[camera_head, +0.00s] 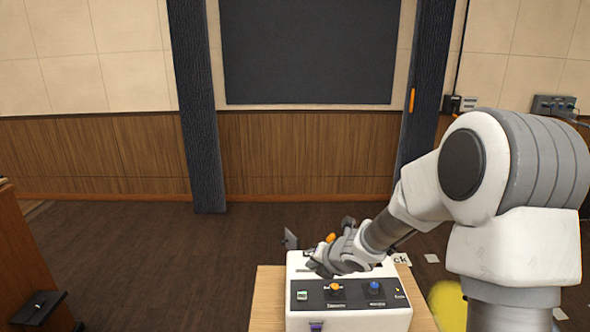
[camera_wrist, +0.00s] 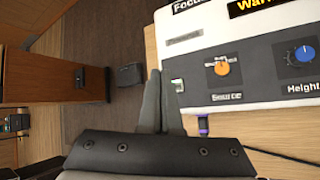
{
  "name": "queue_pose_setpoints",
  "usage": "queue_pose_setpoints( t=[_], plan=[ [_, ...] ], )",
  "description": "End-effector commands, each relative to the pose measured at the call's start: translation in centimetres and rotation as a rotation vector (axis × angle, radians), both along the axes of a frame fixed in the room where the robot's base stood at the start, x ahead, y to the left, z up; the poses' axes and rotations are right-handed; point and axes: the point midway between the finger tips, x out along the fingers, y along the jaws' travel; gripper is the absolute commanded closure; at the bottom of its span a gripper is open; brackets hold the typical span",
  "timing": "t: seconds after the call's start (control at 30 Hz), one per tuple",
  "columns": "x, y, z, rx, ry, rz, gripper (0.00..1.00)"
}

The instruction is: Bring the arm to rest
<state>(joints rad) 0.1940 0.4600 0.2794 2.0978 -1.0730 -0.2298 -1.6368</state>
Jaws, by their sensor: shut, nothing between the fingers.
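My gripper (camera_wrist: 161,103) is shut and empty in the wrist view, its two grey fingers together. In that view it lies just left of the white control box (camera_wrist: 220,90) with its dark panels. In the head view my gripper (camera_head: 316,268) hangs low over the left part of the control box (camera_head: 347,321), and my arm reaches in from the right. Whether the fingers touch the box cannot be told. The box has an orange knob (camera_head: 335,287) and a blue knob (camera_head: 376,287). Part of the box's upper face is hidden behind my gripper and wrist.
The box stands on a light wooden table (camera_head: 266,300). A brown wooden cabinet (camera_head: 24,262) is at the far left. A yellow round object (camera_head: 448,303) shows behind my arm at the right. Dark floor (camera_head: 130,250) lies open left of the table.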

Motion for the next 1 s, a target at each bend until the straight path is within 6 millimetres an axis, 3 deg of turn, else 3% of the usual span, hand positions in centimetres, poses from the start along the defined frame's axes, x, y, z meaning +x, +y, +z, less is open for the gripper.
queue_pose_setpoints(
  t=[0.1,0.27,0.5,0.73,1.0],
  plan=[
    [-0.9,-2.7,3.9,0.046,0.026,-0.243,1.00],
    [-3.7,-6.5,8.6,0.172,0.063,-0.618,1.00],
    [-10.4,-10.5,14.1,0.462,0.106,-1.156,1.00],
    [-18.6,-12.0,17.0,0.824,0.183,-1.622,1.00],
    [-27.9,-10.6,17.7,1.244,0.373,-2.060,1.00]
  ],
)
